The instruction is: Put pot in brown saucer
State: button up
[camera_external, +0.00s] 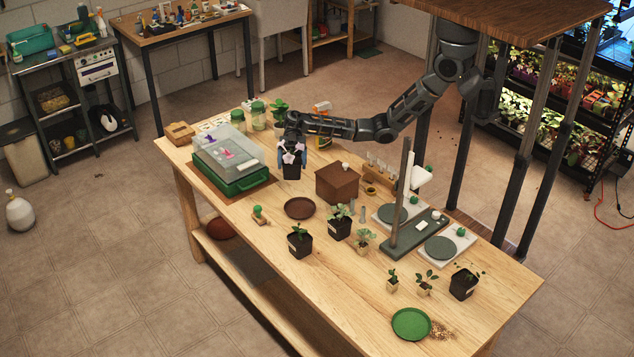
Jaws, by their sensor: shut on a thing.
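My gripper (292,157) points down and is shut on a small black pot (291,172). The gripper covers the pot's top, so any plant in it is hidden. The pot looks upright, right of the green propagator box; whether its base touches the table cannot be told. The brown saucer (299,208) lies flat and empty on the table, a short way in front of the held pot and apart from it.
The propagator box (246,184) stands left and a brown wooden box (337,183) right of the gripper. A green saucer (411,324) lies at the near end. Jars (258,116) stand behind.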

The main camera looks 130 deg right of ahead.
jog(key=shift+s+a+f+m+t+h, duration=0.1)
jog(key=shift+s+f+m+t+h, duration=0.1)
jog(key=shift+f+m+t, duration=0.35)
jog(key=shift+s+f+m+t+h, duration=0.15)
jog(key=shift+f+t+h, duration=0.1)
jog(key=shift+f, duration=0.45)
notch_tip(320, 180, down, 10)
jog(key=shift+r, duration=0.15)
